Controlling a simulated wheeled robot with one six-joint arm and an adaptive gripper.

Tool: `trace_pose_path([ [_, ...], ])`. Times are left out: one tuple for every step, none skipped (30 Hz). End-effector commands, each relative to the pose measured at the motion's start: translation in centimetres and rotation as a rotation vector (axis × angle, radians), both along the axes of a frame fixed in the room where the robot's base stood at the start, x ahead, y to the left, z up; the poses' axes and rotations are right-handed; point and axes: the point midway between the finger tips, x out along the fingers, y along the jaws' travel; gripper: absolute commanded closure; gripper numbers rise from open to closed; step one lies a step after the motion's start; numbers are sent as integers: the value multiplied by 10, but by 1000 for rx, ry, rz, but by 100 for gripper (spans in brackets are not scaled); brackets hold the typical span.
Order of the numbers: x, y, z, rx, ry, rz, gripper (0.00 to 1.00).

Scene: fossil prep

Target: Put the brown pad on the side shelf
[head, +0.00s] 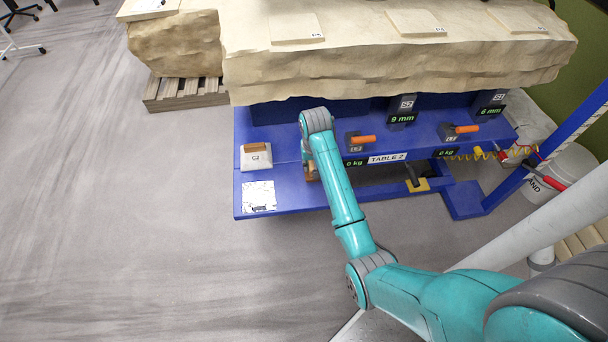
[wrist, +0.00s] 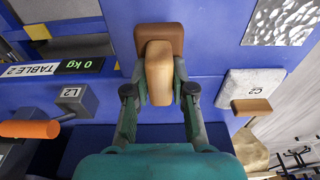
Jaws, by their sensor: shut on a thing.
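The brown pad (wrist: 170,34) is a small dark brown block with a lighter tan grip (wrist: 158,72) on it. My gripper (wrist: 158,92) is shut on the tan grip, one finger on each side. In the head view a bit of the brown pad (head: 312,174) shows beside my arm's end, over the blue shelf (head: 289,198) at the left end of the table. I cannot tell whether the pad touches the blue surface. My gripper is mostly hidden by the arm in the head view.
The white block C2 (head: 257,162) with its tan grip stands on the blue shelf, left of the pad. A silver plate (head: 259,196) lies in front of it. Block L2 (head: 357,141) with an orange handle is to the right. A large stone slab (head: 400,65) overhangs behind.

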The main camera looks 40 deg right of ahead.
Motion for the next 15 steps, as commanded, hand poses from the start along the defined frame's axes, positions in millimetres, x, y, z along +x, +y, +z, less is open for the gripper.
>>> trace_pose_path([
  [-1, 0, -7, 1, 2, 0, 100],
  [0, 0, -10, 1, 2, 0, 100],
  [0, 0, -14, 0, 1, 1, 100],
  [0, 0, -15, 0, 0, 1, 100],
  [0, 0, -17, 0, 0, 1, 100],
  [0, 0, -19, 0, 0, 1, 100],
  [0, 1, -20, 0, 1, 1, 100],
  [0, 1, -23, 0, 1, 1, 100],
  [0, 1, -27, 0, 1, 1, 100],
  [0, 1, -31, 1, 2, 1, 100],
  [0, 1, -35, 1, 2, 1, 100],
  [0, 1, -40, 1, 2, 1, 100],
  [0, 1, -45, 1, 2, 1, 100],
  [0, 1, -48, 1, 2, 1, 100],
  [0, 1, -52, 0, 0, 1, 100],
])
